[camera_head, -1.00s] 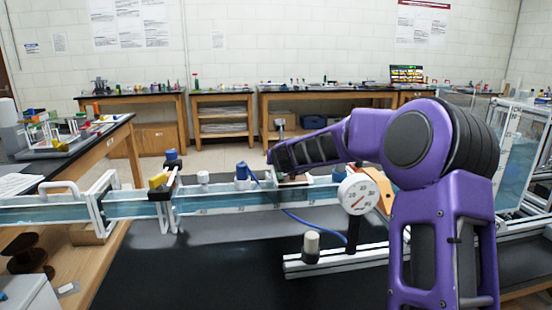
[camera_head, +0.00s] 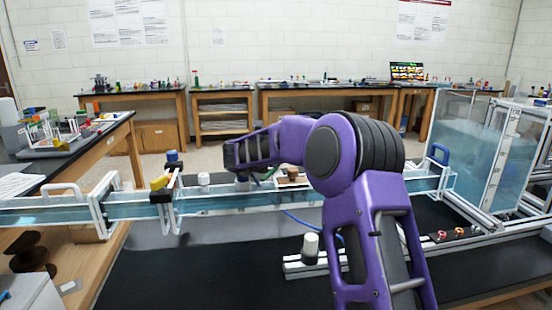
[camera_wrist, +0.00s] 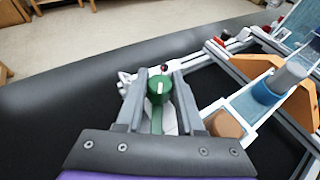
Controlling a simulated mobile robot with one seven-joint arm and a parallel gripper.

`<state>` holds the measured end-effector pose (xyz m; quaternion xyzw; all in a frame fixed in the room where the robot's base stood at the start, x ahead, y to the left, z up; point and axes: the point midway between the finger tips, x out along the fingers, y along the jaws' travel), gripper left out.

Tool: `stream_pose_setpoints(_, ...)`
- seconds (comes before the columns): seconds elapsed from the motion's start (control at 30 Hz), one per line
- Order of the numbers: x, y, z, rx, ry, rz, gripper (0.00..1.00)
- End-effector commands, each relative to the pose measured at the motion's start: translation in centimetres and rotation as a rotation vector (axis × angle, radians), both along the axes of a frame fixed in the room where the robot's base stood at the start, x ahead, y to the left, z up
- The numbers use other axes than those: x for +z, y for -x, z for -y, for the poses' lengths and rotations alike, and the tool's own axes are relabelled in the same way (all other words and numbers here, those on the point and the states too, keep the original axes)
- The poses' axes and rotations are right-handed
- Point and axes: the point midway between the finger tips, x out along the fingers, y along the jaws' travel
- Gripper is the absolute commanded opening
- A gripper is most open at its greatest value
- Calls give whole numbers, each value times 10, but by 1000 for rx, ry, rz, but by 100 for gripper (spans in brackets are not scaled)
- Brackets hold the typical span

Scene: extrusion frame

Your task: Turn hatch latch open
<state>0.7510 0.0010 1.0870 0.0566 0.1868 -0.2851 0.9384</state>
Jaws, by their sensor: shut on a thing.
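In the wrist view my gripper (camera_wrist: 159,76) has its two grey fingers on either side of a green round piece (camera_wrist: 159,85) and is shut on it. The piece has a white stripe on top and a green lever-like part running toward the palm. I take it for the hatch latch, though its base is partly hidden by the fingers. In the head view my purple arm reaches left over the water channel (camera_head: 215,202), and the fingertips cannot be made out there.
A blue-collared grey cylinder (camera_wrist: 279,82), an orange bracket (camera_wrist: 245,65) and a tan block (camera_wrist: 224,123) lie right of my gripper. In the head view a yellow-topped fitting (camera_head: 160,183) stands left, a water tank (camera_head: 467,145) right. The dark bench front (camera_head: 200,270) is clear.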

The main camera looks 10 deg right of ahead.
Motion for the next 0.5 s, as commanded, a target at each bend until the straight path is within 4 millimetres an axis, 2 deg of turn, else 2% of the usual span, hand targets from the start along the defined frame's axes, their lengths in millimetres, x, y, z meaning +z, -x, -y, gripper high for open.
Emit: stream_pose_setpoints(0.5, 2, -1, 1, -72, 1, 4, 0)
